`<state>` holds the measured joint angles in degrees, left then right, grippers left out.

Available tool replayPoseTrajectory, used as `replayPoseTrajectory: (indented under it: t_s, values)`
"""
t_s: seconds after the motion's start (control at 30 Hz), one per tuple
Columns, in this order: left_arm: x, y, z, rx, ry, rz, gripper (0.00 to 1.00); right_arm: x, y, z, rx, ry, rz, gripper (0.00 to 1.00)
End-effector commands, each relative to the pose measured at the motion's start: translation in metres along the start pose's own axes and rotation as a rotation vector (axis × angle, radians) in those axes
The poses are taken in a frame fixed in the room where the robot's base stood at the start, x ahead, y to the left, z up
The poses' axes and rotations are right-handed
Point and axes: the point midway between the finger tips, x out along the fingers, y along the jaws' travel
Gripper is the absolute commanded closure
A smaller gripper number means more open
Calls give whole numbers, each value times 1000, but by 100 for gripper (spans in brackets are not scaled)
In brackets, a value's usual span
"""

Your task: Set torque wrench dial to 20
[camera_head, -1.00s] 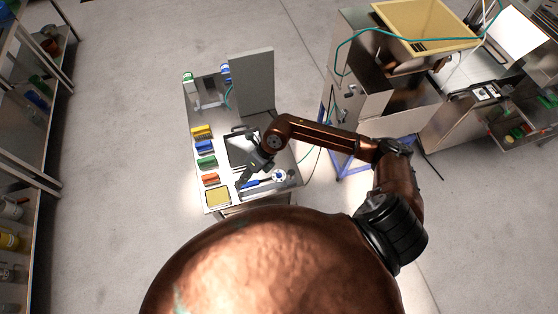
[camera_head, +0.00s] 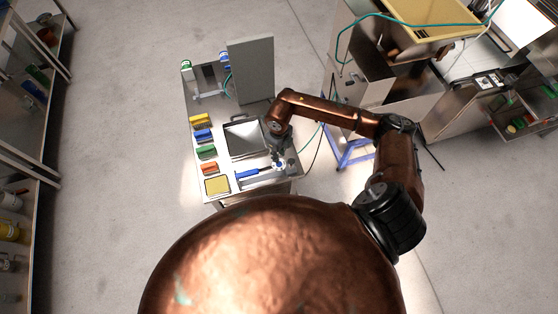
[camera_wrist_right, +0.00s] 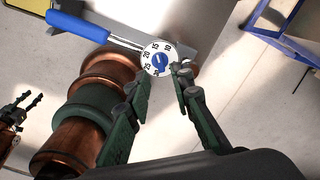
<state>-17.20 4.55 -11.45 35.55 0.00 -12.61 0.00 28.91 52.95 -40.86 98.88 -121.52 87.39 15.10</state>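The torque wrench has a blue handle (camera_head: 247,174) and a round white dial, and lies on the workbench (camera_head: 228,190). In the right wrist view the dial (camera_wrist_right: 158,57) shows numbers from 10 to 30 around a blue centre knob; I cannot tell its exact setting. My right gripper (camera_wrist_right: 161,80) is open, its two fingertips apart beside the dial's near edge. In the head view the right gripper (camera_head: 277,160) is over the dial and partly hides it. My left gripper (camera_wrist_right: 30,101) shows small at the left edge of the right wrist view, fingers apart and empty.
A grey tray (camera_head: 245,140) and several coloured blocks (camera_head: 204,134) lie on the bench beside the wrench. A grey upright panel (camera_head: 251,70) stands at the back. A machine on a blue frame (camera_head: 352,158) stands to the right. Shelves (camera_head: 35,110) line the left.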

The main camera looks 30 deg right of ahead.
Motion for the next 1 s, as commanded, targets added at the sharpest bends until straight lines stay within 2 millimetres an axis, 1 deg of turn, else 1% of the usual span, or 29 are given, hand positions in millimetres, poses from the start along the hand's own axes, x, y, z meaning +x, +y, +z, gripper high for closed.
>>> replayPoseTrajectory:
  t_s: [0.03, 0.6, 0.7, 1.0]
  values:
    - [4, 0, 0, 0, 0, 0, 60, 6, 0, 0, 0, 1, 1, 79]
    - [27, 1, 3, 0, -1, 0, 60, 49, 0, 0, 0, -1, 1, 79]
    - [25, 1, 3, 0, -1, 0, 60, 47, 0, 0, 0, -2, 0, 79]
    - [32, 1, 4, 0, -1, 0, 60, 53, 0, 0, -1, -1, 0, 79]
